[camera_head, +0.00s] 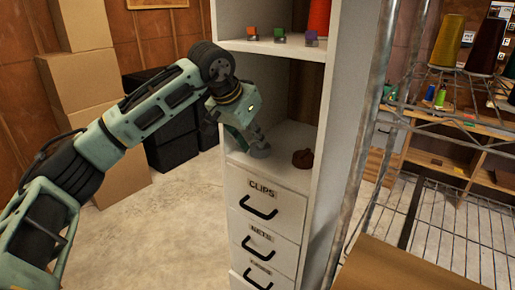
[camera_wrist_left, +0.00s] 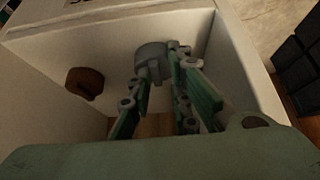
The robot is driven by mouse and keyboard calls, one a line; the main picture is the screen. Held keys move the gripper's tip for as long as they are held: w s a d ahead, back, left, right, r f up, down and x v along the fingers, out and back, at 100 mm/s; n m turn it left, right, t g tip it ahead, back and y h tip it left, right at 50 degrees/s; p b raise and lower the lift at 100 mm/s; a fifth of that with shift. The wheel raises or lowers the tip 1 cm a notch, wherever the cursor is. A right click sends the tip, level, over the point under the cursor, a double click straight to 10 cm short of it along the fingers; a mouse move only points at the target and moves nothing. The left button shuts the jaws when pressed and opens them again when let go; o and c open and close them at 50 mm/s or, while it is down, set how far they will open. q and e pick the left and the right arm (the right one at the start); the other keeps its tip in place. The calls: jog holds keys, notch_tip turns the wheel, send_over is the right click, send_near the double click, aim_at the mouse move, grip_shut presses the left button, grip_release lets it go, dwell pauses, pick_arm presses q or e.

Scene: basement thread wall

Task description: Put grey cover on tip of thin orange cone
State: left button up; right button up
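A small round grey piece, which looks like the grey cover (camera_head: 261,151), is at the white cabinet's middle shelf. It also shows in the left wrist view (camera_wrist_left: 152,62), at the ends of my left gripper's fingers (camera_wrist_left: 157,74). In the head view my left gripper (camera_head: 250,140) reaches down to it from the left. One finger lies on each side of it; whether they press on it I cannot tell. An orange-red cone (camera_head: 319,18) stands on the shelf above, its top cut off by the picture edge. My right gripper is not in view.
A brown lump (camera_head: 303,158) sits right of the grey piece on the same white shelf (camera_head: 290,178). Small orange, green and purple pieces line the upper shelf's edge. A metal post (camera_head: 375,120) and wire rack with thread cones stand at right. Drawers lie below.

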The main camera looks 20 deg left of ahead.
pick_arm(q)
jog(key=shift+f, duration=0.1)
jog(key=shift+c, duration=1.2)
jog(key=shift+w+d+r+p, duration=0.1)
jog(key=shift+r+p, duration=0.5)
jog(key=shift+r, duration=0.05)
grip_shut()
jog(key=shift+r+p, duration=0.4)
jog(key=shift+r, duration=0.1)
jog(key=shift+s+a+f+b, duration=0.1)
jog(key=shift+s+a+b, duration=0.1)
jog(key=shift+s+b, duration=0.15)
jog(key=shift+s+a+f+b, duration=0.15)
jog(key=shift+s+b, duration=0.1)
jog(key=shift+s, duration=0.2)
jog(key=s+a+b, duration=0.4)
jog(key=s, duration=0.7)
jog(key=shift+s+r, duration=0.2)
jog(key=shift+s, duration=0.15)
jog(key=shift+a, duration=0.1)
